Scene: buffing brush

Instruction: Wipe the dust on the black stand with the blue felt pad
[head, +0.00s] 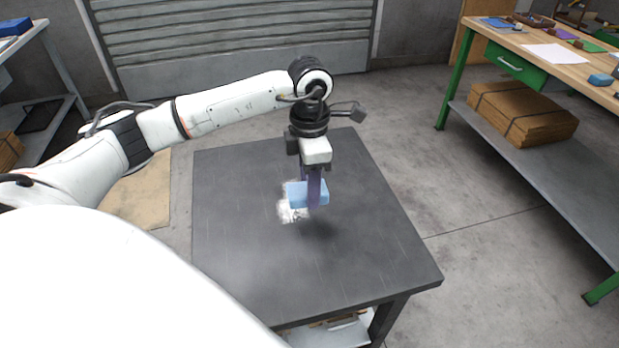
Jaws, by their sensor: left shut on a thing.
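The black stand (240,245) is a dark square-topped table in the middle of the head view. A whitish patch of dust (290,212) lies near the middle of its top. My left gripper (314,195) points down over the stand and is shut on the blue felt pad (297,192). The pad is right at the dust patch and covers part of it in this view. A dark shadow lies below and to the right of the pad; I cannot tell whether the pad touches the top. My right gripper is not in view.
A wooden workbench (545,55) with a green drawer and several items stands at the right, cardboard (522,112) on its lower shelf. Another shelf unit (52,75) is at the left. A roller shutter (235,40) closes the back. The rest of the stand's top is clear.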

